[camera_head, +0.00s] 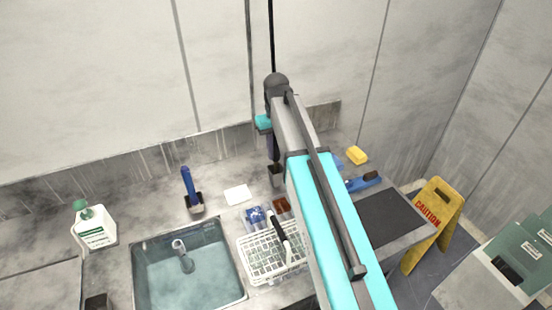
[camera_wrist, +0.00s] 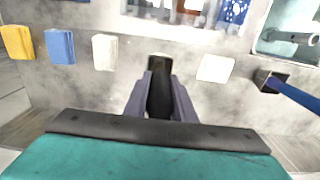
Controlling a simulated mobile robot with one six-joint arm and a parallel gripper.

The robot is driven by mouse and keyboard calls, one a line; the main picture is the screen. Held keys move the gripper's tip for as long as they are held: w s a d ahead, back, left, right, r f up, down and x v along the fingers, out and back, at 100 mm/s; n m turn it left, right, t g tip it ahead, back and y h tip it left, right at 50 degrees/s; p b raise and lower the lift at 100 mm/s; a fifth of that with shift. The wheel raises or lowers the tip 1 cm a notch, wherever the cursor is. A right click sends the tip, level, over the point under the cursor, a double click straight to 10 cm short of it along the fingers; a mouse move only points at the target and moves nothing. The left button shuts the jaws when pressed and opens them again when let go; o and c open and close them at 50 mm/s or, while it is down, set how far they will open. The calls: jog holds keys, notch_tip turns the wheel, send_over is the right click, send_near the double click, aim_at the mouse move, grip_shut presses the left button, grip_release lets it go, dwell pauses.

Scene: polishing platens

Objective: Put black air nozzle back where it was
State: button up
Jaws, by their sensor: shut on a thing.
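My gripper (camera_wrist: 160,92) is shut on the black air nozzle (camera_wrist: 160,97), which shows between its two dark fingers in the wrist view. In the head view my gripper (camera_head: 273,150) points down near the back wall. A small dark holder (camera_head: 277,177) stands on the counter directly below it. In the wrist view a dark square rim (camera_wrist: 158,57) shows at the nozzle's far end. I cannot tell whether the nozzle's tip is inside the holder or just above it. My arm and fingers hide part of the nozzle.
A blue-handled brush (camera_head: 187,180) stands in a black holder to the left, beside a white card (camera_head: 237,194). A white rack (camera_head: 262,262) and a sink (camera_head: 188,277) lie in front. Yellow (camera_wrist: 18,43), blue (camera_wrist: 60,46) and white (camera_wrist: 105,52) blocks line the counter.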

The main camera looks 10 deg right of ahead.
aim_at(276, 157)
jog(key=shift+f+b, duration=0.9)
jog(key=shift+f, duration=0.9)
jog(key=o, duration=1.1)
jog(key=shift+c, duration=0.2)
jog(key=shift+r+p, duration=3.4)
jog(key=shift+r, duration=2.75)
